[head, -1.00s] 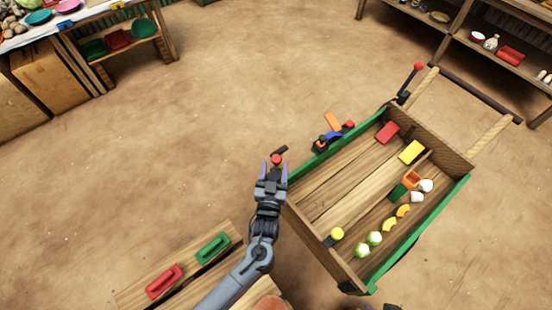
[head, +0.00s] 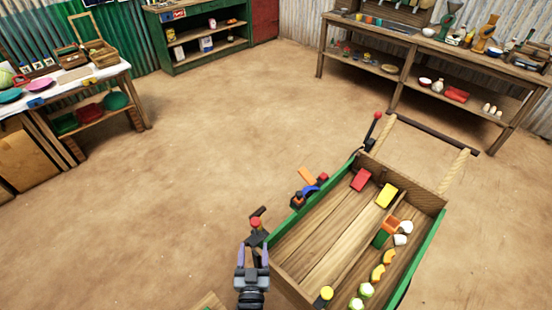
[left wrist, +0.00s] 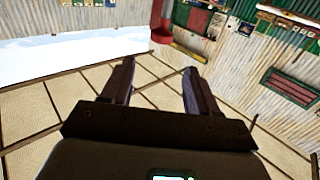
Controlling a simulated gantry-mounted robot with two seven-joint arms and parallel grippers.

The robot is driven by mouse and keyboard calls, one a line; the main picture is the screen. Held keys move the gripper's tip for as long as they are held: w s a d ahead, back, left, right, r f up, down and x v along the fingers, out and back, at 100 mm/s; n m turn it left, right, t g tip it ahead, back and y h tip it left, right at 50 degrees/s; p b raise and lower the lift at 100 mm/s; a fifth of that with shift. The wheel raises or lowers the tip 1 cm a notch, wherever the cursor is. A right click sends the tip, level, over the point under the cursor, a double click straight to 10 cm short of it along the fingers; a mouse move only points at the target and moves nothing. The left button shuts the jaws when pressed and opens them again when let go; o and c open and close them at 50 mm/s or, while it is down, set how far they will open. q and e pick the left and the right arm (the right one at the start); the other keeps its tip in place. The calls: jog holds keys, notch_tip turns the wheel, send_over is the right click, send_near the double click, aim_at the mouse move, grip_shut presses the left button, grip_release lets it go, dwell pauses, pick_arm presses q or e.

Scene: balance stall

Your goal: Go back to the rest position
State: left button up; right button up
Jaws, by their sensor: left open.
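My left gripper (head: 253,257) is at the lower middle of the head view, beside the near left corner of a green-sided wooden cart (head: 333,228). Its two fingers are apart with nothing between them. My right gripper is in neither view.
The cart holds a red block (head: 361,180), a yellow block (head: 386,196), an orange and green piece, and several pale and orange pieces. A second red-tipped lever (head: 374,130) stands at its far corner. Shelves (head: 205,40) and tables line the back.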

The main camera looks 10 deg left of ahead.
pick_arm(q)
jog(key=s+a+f+m+g+h, duration=0.1)
jog(key=s+a+f+g+h, duration=0.15)
jog(key=s+a, duration=0.45)
jog(key=s+r+m+g+h, duration=0.2)
jog(key=s+r+m+g, duration=0.2)
jog(key=s+g, duration=0.9)
notch_tip(320, 180, up, 33)
jog(key=s+t+p, duration=0.2)
jog(key=p, duration=3.2)
notch_tip(320, 180, down, 50)
jog(key=b, duration=5)
jog(key=shift+s+d+r, duration=0.15)
jog(key=shift+s+r, duration=0.05)
jog(key=shift+r, duration=0.05)
jog(key=shift+r, duration=0.1)
